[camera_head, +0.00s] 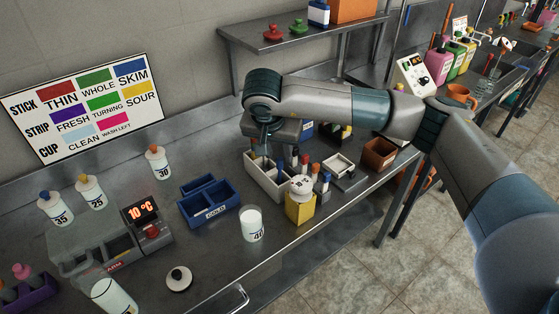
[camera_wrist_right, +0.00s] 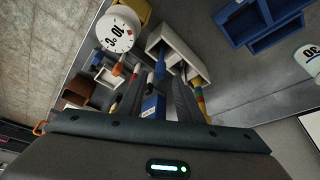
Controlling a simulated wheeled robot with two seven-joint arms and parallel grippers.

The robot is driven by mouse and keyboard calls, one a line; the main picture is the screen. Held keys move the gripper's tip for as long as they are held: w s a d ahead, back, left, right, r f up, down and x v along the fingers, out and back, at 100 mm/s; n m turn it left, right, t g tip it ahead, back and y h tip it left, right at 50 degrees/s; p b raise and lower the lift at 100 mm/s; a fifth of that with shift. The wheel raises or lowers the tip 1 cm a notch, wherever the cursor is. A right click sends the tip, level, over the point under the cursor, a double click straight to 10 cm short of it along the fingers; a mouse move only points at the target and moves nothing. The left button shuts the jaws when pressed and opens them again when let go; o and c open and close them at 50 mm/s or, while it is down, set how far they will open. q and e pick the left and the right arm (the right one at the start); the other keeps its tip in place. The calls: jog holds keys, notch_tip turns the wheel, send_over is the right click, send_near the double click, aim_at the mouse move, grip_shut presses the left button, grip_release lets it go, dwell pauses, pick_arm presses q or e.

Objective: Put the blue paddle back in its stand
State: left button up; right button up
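A white compartmented stand (camera_head: 266,178) holds several coloured sticks on the counter. My right gripper (camera_head: 266,142) points down over its back left end, with its fingertips mostly hidden in the head view. In the right wrist view the white stand (camera_wrist_right: 186,57) lies beyond the fingers of my right gripper (camera_wrist_right: 160,88). A slim blue piece, seemingly the blue paddle (camera_wrist_right: 160,70), shows between the fingertips beside the stand's open compartment. I cannot tell whether the fingers grip it. A blue item with a white label (camera_wrist_right: 152,105) shows between the fingers, lower in that view. My left gripper is not in view.
A yellow holder with a round dial (camera_head: 300,206) stands close to the stand's front right. A blue COLD tray (camera_head: 209,207) and a white jar (camera_head: 252,225) stand to the left. A brown box (camera_head: 380,153) is at right. The front left counter has some free room.

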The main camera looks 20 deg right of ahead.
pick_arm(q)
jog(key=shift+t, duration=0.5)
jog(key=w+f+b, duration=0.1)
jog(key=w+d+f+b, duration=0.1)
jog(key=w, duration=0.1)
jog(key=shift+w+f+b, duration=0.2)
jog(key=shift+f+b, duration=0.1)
pick_arm(e)
jog(key=v, duration=0.8)
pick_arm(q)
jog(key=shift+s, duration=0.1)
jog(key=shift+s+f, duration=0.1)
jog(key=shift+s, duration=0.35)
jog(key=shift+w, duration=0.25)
